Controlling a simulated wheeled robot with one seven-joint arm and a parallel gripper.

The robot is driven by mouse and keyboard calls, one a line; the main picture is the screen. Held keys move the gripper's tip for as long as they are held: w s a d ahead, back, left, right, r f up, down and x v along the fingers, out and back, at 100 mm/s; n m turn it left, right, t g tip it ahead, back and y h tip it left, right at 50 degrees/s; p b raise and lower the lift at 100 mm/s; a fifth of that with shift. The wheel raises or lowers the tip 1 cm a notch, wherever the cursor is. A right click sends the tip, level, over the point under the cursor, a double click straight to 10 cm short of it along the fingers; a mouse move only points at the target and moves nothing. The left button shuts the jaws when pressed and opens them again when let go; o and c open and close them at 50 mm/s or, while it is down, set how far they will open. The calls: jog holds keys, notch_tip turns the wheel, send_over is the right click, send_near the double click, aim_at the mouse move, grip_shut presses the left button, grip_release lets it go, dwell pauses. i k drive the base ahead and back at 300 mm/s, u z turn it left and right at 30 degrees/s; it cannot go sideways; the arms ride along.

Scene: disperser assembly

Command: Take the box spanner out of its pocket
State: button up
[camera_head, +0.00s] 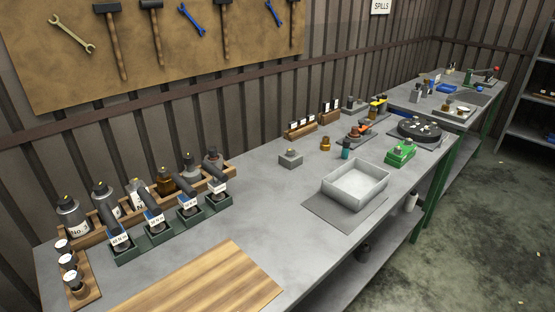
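My gripper is not in view in the head camera picture. I cannot surely pick out the box spanner. A row of dark green pockets (159,236) stands on the near left of the workbench. Slanted dark tool-like pieces (152,199) rest at these pockets, with small white labels (154,221) on the fronts. The label text is too small to read surely. I cannot tell whether one of these pieces is the box spanner.
A wooden rack of bottles (138,197) stands behind the pockets. A wooden board (215,285) lies in front. A pale open tray (355,184) sits on a grey mat (322,212). A green block (401,152) is farther right. The mid-bench (262,205) is clear.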

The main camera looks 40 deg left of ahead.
aim_at(216, 185)
jog(key=i, duration=0.65)
jog(key=u, duration=1.15)
jog(key=i, duration=0.45)
jog(key=u, duration=1.05)
jog(key=i, duration=0.25)
jog(key=u, duration=0.45)
